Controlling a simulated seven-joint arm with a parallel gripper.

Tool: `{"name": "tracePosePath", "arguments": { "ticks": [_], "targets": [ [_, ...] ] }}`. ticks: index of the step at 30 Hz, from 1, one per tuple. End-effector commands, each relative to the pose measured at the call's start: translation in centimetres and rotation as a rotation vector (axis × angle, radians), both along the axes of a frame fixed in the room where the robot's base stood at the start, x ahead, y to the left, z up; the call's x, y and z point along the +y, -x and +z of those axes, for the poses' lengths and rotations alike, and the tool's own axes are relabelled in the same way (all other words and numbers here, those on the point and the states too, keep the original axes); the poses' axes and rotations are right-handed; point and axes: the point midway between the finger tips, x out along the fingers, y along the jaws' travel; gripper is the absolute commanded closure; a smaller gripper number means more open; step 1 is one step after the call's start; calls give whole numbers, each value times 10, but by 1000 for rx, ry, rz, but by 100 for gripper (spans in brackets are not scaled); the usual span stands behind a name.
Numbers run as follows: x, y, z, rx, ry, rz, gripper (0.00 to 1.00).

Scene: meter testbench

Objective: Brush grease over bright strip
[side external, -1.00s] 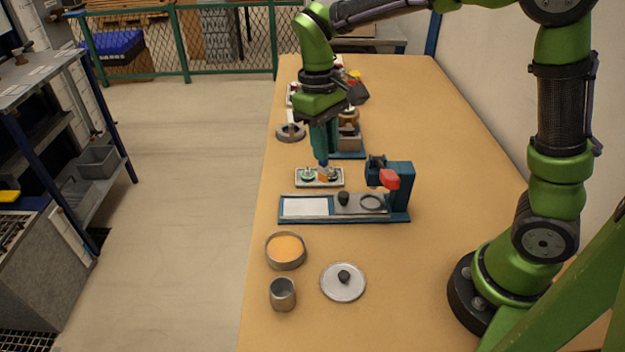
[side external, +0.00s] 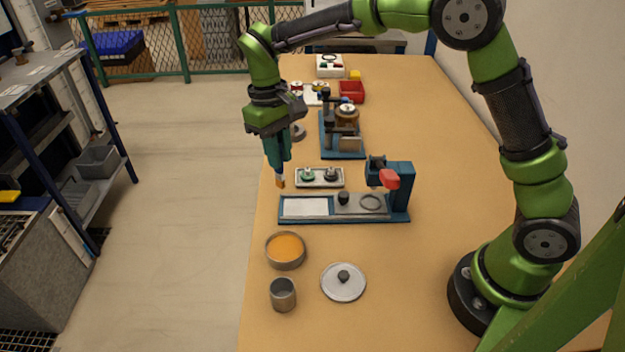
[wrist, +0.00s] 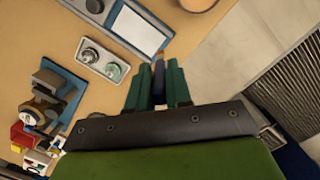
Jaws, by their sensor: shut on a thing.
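My gripper (side external: 278,160) is shut on a brush (side external: 280,178) with a blue handle and an orange tip, which points down. It hangs just left of the small tray, near the table's left edge. A round tin of orange grease (side external: 286,247) stands open in front of the fixture.
A small tray (side external: 320,184) holds a green and a dark knob. The fixture's blue post (side external: 400,188) has a red part. A metal cup (side external: 283,294) and a knobbed lid (side external: 343,282) lie in front. A blue-based device (side external: 343,140) and a red bin (side external: 351,91) stand behind.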

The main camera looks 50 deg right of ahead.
Motion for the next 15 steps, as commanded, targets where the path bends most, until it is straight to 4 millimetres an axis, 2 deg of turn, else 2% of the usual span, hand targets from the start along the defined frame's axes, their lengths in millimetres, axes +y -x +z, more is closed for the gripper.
{"name": "tracePosePath", "arguments": {
  "ticks": [15],
  "targets": [
    [-1,1,-48,3,1,1,100]
  ]
}}
